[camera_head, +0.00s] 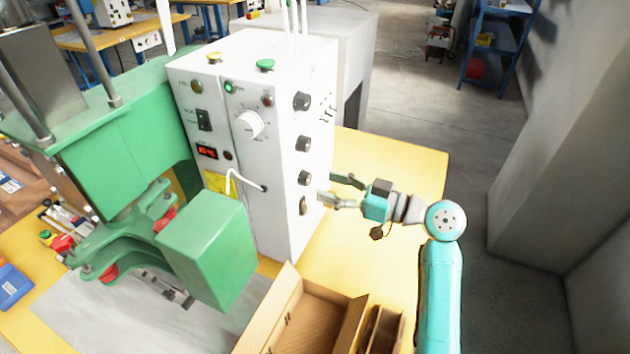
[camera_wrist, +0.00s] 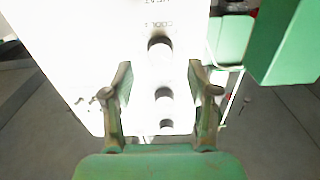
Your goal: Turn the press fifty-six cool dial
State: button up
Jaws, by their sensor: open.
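The press's white control box (camera_head: 268,120) has a column of black dials on its right face. They are an upper dial (camera_head: 302,101), a second dial (camera_head: 303,143), a third dial (camera_head: 304,178) and a lowest one (camera_head: 303,205). In the wrist view, a dial (camera_wrist: 160,47) sits just below lettering that seems to read COOL; glare washes out the face. I cannot tell for sure which head-view dial it is, and no press number is legible. My gripper (camera_head: 329,187) is open and empty beside the lower dials. In the wrist view its fingertips (camera_wrist: 160,69) are spread around the dial column.
The green press (camera_head: 130,150) with its block (camera_head: 210,250) stands left of the box. An open cardboard box (camera_head: 310,315) lies below my gripper on the yellow table (camera_head: 410,165). A large white dial (camera_head: 250,124) and a cable are on the front face.

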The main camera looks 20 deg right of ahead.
aim_at(310, 180)
jog(key=shift+x, duration=2.1)
grip_shut()
